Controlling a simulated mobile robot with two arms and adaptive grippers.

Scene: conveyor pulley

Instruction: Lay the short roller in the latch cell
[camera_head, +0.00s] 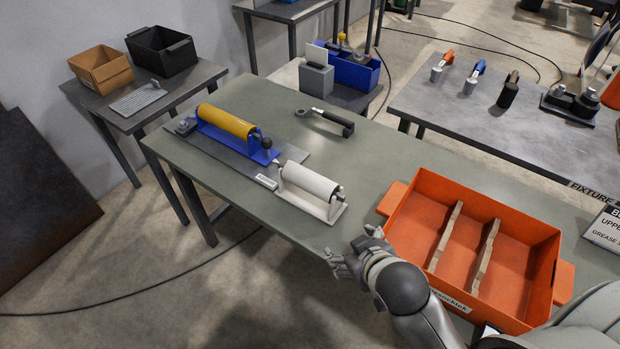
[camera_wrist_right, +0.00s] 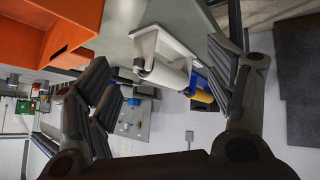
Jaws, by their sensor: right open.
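A white roller (camera_head: 311,182) lies in a white cradle (camera_head: 325,212) at the front of the green-grey table. A yellow roller (camera_head: 226,121) lies in a blue cradle (camera_head: 245,151) farther left. I cannot tell for certain which roller is the short one, or which cell is the latch cell. My right gripper (camera_head: 347,258) is open and empty near the table's front edge, between the white cradle and the orange crate, touching neither. In the right wrist view, the white roller (camera_wrist_right: 168,76) shows beyond my open fingers (camera_wrist_right: 165,92). My left gripper is out of view.
An orange crate (camera_head: 418,177) with two dividers and empty compartments stands to the right. A black-handled tool (camera_head: 326,119) lies behind the cradles. A grey table (camera_head: 470,105) with several tools stands behind. The green table's middle is clear.

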